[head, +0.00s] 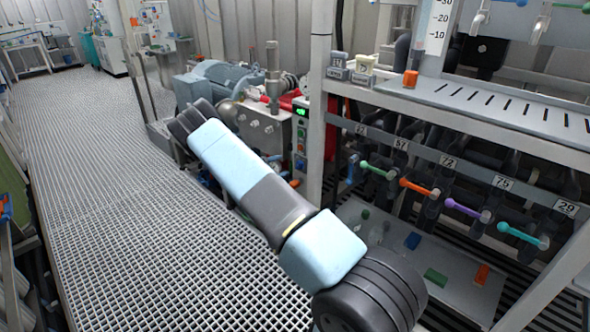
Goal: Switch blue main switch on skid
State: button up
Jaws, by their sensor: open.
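The skid (262,128) stands left of the rack post, with a grey-blue motor (225,82) and pump on it. A narrow grey control panel (301,140) on its right end has a lit green display and a column of small coloured buttons. A small blue element low on this panel (300,164) looks like the blue main switch; its setting is too small to tell. My arm (265,195) crosses the middle of the head view, in front of the skid's lower part. My gripper is not visible.
A rack on the right carries numbered valves with coloured handles, including an orange one (415,187) and a purple one (462,208). Its upright post (318,120) stands just right of the panel. A slotted shelf (480,100) is above. Open grating floor (110,200) lies left.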

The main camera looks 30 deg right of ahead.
aim_at(298, 166)
notch_tip(298, 166, down, 8)
jog(key=w+a+n+t, duration=0.1)
jog(key=w+n+t, duration=0.1)
jog(key=n+t, duration=0.1)
jog(key=shift+h, duration=0.4)
jog(key=x, duration=1.3)
jog(key=shift+w+d, duration=0.1)
jog(key=shift+d, duration=0.2)
jog(key=shift+c, duration=0.3)
